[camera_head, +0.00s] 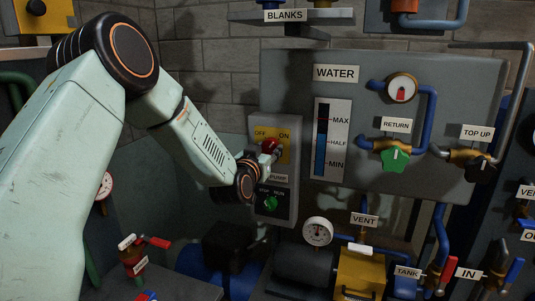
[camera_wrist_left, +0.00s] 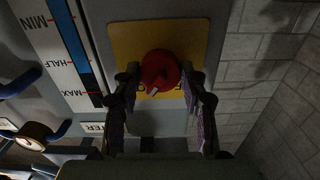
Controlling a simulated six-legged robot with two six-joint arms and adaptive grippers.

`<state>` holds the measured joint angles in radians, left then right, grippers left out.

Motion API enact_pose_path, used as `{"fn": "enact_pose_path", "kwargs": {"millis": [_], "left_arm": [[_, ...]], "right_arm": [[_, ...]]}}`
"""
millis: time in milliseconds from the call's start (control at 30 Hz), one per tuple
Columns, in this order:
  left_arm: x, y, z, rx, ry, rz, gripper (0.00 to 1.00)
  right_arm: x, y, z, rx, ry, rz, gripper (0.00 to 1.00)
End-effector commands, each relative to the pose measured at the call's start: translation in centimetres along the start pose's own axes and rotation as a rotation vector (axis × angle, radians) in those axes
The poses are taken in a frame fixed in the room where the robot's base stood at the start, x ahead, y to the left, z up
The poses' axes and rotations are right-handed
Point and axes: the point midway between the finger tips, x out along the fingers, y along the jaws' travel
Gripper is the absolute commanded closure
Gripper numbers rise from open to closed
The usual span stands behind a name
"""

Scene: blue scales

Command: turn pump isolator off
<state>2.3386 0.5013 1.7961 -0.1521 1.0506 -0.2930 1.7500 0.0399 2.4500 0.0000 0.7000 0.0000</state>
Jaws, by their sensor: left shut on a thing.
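The pump isolator is a red rotary knob (camera_head: 270,146) on a yellow plate (camera_head: 285,152) marked OFF and ON, on a grey box above a PUMP label (camera_head: 278,178). My left gripper (camera_head: 274,150) reaches it from the left and partly covers it in the head view. In the left wrist view the red knob (camera_wrist_left: 160,68) sits between the two fingers of my left gripper (camera_wrist_left: 160,82), which is shut on it. A small pale mark shows on the knob's lower edge there. The fingers and knob hide most of the plate's lettering. My right gripper is not in view.
A green knob (camera_head: 270,203) sits just below on the same box. A WATER panel (camera_head: 437,110) with a gauge, pipes and a green RETURN valve (camera_head: 395,159) stands to the right. A yellow block (camera_head: 362,272) and a pressure gauge (camera_head: 317,231) are lower right.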

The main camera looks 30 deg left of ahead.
Motion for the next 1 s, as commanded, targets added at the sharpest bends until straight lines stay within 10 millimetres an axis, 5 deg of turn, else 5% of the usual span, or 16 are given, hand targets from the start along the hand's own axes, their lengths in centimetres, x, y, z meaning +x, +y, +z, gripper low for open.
{"fn": "enact_pose_path", "kwargs": {"millis": [1000], "left_arm": [[0.0,0.1,0.2,-0.956,0.004,0.001,0.89]], "right_arm": [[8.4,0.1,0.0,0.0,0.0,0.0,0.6]]}}
